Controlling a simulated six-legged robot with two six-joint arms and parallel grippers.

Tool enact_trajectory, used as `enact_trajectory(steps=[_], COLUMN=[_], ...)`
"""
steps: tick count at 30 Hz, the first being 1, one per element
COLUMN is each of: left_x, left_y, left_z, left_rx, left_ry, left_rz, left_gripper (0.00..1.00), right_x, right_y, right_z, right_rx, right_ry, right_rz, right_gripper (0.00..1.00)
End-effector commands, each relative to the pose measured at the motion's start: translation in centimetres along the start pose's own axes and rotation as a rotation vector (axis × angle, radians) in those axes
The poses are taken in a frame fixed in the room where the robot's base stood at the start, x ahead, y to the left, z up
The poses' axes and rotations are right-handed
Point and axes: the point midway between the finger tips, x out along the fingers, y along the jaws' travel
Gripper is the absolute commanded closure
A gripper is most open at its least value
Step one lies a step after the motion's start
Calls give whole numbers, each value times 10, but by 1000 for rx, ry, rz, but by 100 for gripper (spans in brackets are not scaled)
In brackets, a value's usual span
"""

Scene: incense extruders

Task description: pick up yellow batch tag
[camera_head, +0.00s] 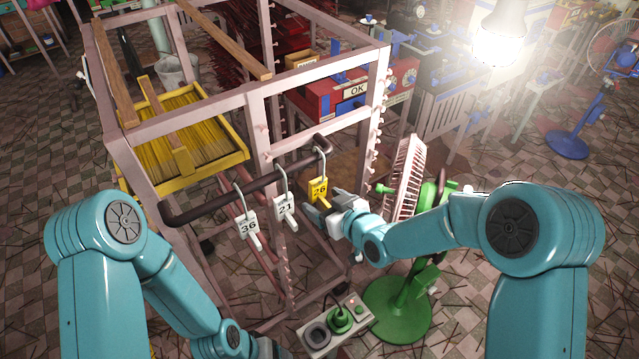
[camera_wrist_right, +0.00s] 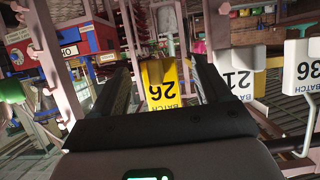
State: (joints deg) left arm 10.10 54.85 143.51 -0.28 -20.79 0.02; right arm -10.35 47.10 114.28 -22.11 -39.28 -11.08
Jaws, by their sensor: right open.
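The yellow batch tag (camera_head: 318,189), marked 26, hangs by a hook near the right end of a dark rail on the pale frame. My right gripper (camera_head: 322,205) is open just beside and below it, coming from the right. In the right wrist view the yellow tag (camera_wrist_right: 163,84) shows upside down between the two spread dark fingers, with its near end hidden behind the gripper body. I cannot tell whether a finger touches it. My left arm reaches down to the bottom edge of the head view, and its gripper does not show.
White tags 21 (camera_head: 285,206) and 36 (camera_head: 248,226) hang to the left on the same dark rail (camera_head: 215,203). A green fan (camera_head: 405,300) stands close to my right forearm. A yellow tray (camera_head: 220,128) sits in the frame.

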Motion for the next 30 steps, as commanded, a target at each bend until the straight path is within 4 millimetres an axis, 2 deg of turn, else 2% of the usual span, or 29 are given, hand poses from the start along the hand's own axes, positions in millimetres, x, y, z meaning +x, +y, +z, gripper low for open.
enact_trajectory(steps=[6, 12, 23, 30], left_x=[0, 0, 2, 10], left_y=[0, 0, -1, -3], left_z=[0, 0, 0, 0], left_rx=[0, 0, 0, 0], left_ry=[0, 0, 0, 0], left_rz=[0, 0, 0, 0], left_gripper=[25, 25, 25, 25], right_x=[3, 3, 2, -8], right_y=[2, 3, 3, 3], right_z=[0, -1, -4, -27], right_rx=[0, 0, 0, -2], right_ry=[1, 1, 2, 6], right_rz=[0, 0, 1, 1], right_gripper=[23, 85, 85, 85])
